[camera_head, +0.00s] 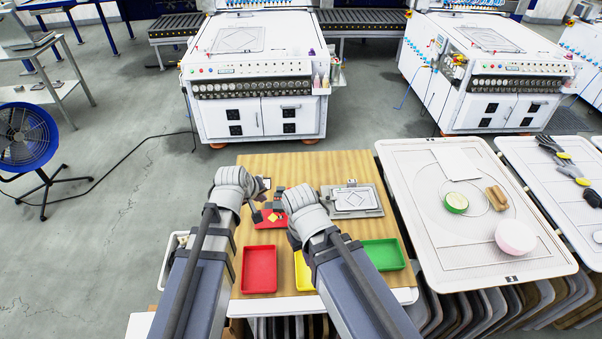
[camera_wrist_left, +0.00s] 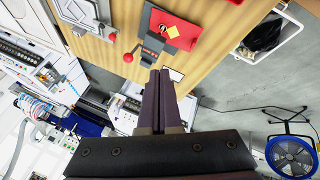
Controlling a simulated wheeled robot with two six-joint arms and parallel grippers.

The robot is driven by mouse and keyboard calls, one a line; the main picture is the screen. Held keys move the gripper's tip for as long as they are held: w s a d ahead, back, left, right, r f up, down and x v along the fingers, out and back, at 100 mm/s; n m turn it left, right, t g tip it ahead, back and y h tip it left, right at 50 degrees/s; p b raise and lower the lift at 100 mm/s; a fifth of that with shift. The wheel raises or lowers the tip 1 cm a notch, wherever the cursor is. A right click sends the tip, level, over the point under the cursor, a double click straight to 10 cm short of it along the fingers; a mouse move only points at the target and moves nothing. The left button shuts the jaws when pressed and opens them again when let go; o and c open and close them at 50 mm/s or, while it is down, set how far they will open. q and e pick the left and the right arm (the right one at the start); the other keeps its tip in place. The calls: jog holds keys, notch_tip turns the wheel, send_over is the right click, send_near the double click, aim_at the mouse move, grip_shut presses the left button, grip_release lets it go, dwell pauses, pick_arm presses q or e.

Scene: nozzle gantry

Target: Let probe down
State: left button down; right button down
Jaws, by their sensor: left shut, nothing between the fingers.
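The nozzle gantry stands on the wooden tabletop between my two wrists, with a red plate (camera_head: 270,222) that bears a small yellow square (camera_head: 273,216). In the left wrist view the red plate (camera_wrist_left: 182,32) and yellow square (camera_wrist_left: 173,30) lie beyond my fingers, beside grey metal parts and a lever with a red ball knob (camera_wrist_left: 128,57). My left gripper (camera_head: 254,214) is shut and empty, close to the plate's left side; its two dark fingers (camera_wrist_left: 158,73) lie together, apart from the knob. My right wrist hides its gripper's fingers. I cannot make out the probe's height.
A red tray (camera_head: 259,270), a yellow tray (camera_head: 303,272) and a green tray (camera_head: 383,255) lie at the table's front. A grey plate with a diamond mark (camera_head: 352,200) lies at the right. A white table (camera_head: 455,235) stands close on the right.

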pick_arm(q)
jog(key=w+d+f+b, duration=0.2)
jog(key=b, duration=0.1)
jog(key=w+d+f+b, duration=0.2)
jog(key=w+f, duration=0.1)
jog(key=w+d+f+b, duration=0.2)
jog(key=w+b, duration=0.1)
jog(key=shift+w+d+f+b, duration=0.1)
jog(key=shift+w+f+b, duration=0.1)
jog(key=shift+f+b, duration=0.1)
dwell(0.4)
